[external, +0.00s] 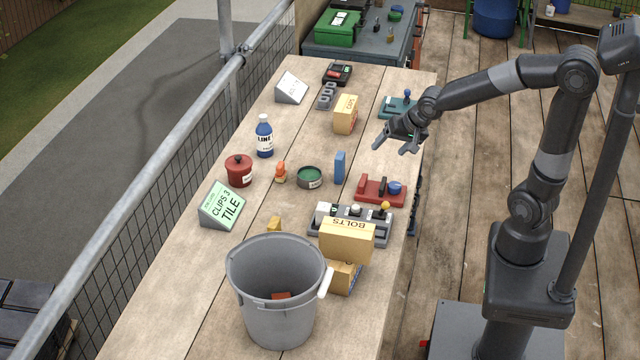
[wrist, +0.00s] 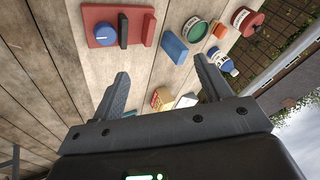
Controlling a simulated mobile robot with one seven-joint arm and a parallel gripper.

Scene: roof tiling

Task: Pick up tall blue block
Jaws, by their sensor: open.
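The tall blue block (external: 340,167) stands upright on the wooden bench, between a green-topped round tin (external: 310,177) and a red base with a blue knob (external: 381,190). In the wrist view the blue block (wrist: 174,48) lies ahead of the fingers, above the gap between them. My gripper (external: 393,146) is open and empty. It hangs over the right part of the bench, up and to the right of the block in the external view, and apart from it. Both fingers show in the wrist view (wrist: 165,85).
A grey bucket (external: 275,300) and a bolts box (external: 346,240) stand at the near end. A clips box (external: 345,114), a teal base (external: 398,107), a blue-and-white bottle (external: 264,137), a red pot (external: 239,170) and a small orange object (external: 280,172) stand around the block.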

